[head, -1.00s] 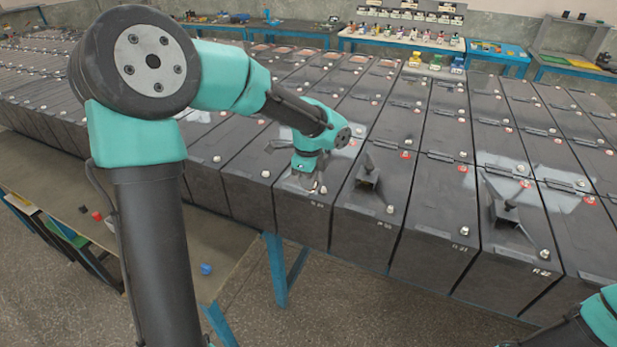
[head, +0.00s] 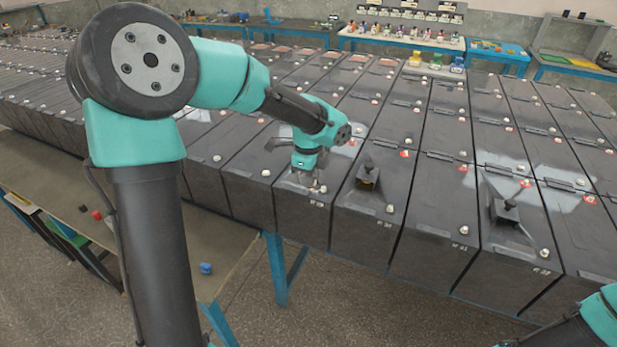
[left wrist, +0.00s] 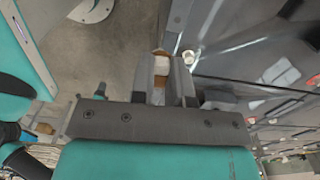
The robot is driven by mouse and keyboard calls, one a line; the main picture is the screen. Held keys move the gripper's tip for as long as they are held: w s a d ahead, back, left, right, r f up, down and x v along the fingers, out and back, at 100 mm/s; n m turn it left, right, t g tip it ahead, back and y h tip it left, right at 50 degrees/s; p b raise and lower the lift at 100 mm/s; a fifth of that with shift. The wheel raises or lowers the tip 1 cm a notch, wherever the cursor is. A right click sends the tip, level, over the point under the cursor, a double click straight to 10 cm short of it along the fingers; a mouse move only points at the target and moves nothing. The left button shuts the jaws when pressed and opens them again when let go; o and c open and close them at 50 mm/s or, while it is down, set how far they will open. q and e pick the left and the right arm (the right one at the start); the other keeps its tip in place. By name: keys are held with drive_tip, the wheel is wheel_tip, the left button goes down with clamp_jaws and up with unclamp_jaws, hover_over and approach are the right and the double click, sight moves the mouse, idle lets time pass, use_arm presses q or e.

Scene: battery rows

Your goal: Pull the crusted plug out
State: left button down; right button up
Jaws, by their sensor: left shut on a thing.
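My left gripper (head: 309,188) is low over the near end of a dark battery cell (head: 303,212) in the front row. In the left wrist view its fingers (left wrist: 165,82) are shut on a small pale and tan piece (left wrist: 162,68), which looks like the crusted plug. The fingers hide most of it, and I cannot tell whether it is still seated in the cell. My right gripper is out of view; only part of my right arm shows at the lower right.
Dark upright fittings stand on two cells to the right, one nearer (head: 368,176) and one farther (head: 507,211). Bright metal terminals (head: 389,208) stick up from the cells. A low bench (head: 222,245) at the left has a small blue item (head: 206,268) and free room.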

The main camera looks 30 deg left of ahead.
use_arm(q)
drive_tip(key=shift+r, duration=0.6)
idle(0.6)
drive_tip(key=shift+r, duration=2.25)
